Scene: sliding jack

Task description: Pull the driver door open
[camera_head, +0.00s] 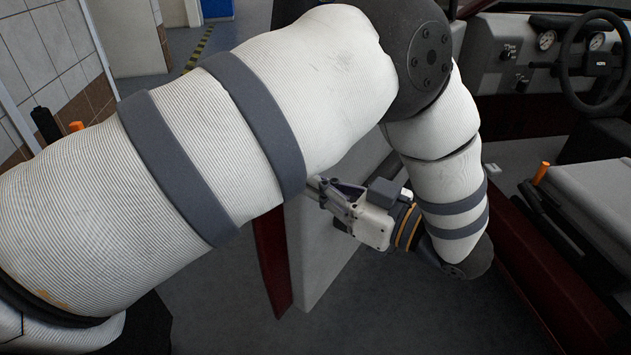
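The driver door stands swung out from the car, with its pale grey inner panel (325,262) and dark red edge (272,255) showing below my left arm. Floor shows between the door and the car's sill. My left arm crosses in front and hides the door's upper part. My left gripper (322,190) is at the inner side of the door, pointing left. Its fingertips are partly hidden by the arm, so I cannot tell whether they are open or touch the panel. My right gripper is out of view.
The car's dark red sill (530,275), seat (590,205), steering wheel (592,62) and grey dashboard (500,62) are on the right. A tiled wall (40,60) stands at the left. Dark floor (215,305) below the door looks clear.

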